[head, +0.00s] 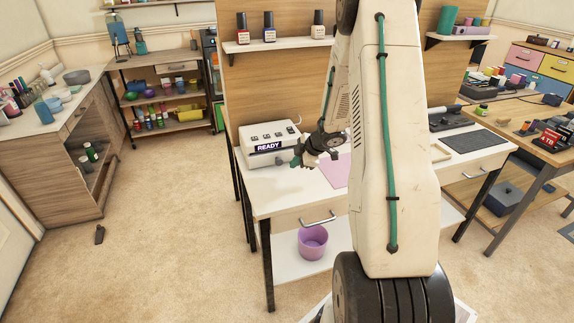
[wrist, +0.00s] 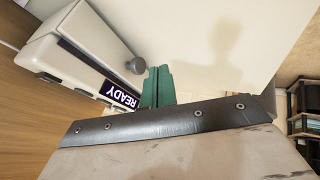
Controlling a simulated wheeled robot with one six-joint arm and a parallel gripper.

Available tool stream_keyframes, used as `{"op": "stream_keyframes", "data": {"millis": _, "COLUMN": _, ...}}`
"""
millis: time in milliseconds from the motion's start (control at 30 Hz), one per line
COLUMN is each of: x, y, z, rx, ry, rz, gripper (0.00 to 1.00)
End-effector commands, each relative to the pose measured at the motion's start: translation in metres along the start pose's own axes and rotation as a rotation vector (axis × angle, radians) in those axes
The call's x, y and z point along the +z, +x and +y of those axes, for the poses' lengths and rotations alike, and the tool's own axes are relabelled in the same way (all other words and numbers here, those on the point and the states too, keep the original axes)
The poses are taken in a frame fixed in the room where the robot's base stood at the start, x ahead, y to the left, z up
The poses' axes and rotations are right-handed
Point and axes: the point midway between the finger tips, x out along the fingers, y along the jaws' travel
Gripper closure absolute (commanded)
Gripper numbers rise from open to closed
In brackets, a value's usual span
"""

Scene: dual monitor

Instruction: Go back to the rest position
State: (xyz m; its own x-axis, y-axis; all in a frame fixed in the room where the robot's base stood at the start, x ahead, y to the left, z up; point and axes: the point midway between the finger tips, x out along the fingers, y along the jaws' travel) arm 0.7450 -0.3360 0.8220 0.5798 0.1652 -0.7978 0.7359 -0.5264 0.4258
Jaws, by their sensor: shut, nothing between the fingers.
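My gripper (head: 297,161) is over the left end of the white desk, close to the right side of a white box-shaped device (head: 262,158) with a READY display. In the wrist view the closed green fingers (wrist: 157,86) point toward the desk top, near the round knob (wrist: 135,66) on the device. The fingers are together with nothing between them. I cannot tell whether they touch the knob. My large arm link covers the middle of the desk in the head view.
The white desk (head: 283,198) has a pink mat (head: 335,172) and a dark mat (head: 475,141) on top. A purple bin (head: 312,243) stands on its lower shelf. Small bottles stand on a wall shelf (head: 275,44) above. Open floor (head: 160,230) lies left of the desk.

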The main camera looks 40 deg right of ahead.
Motion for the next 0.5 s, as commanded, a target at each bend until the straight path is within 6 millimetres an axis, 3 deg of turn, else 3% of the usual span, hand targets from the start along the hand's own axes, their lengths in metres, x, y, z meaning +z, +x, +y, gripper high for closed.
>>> {"op": "stream_keyframes", "data": {"millis": 233, "x": -0.010, "y": -0.046, "z": -0.003, "rx": -0.008, "ry": -0.011, "rz": 0.006, "gripper": 1.00}}
{"op": "stream_keyframes", "data": {"millis": 500, "x": -0.008, "y": -0.064, "z": -0.004, "rx": -0.010, "ry": -0.009, "rz": 0.006, "gripper": 1.00}}
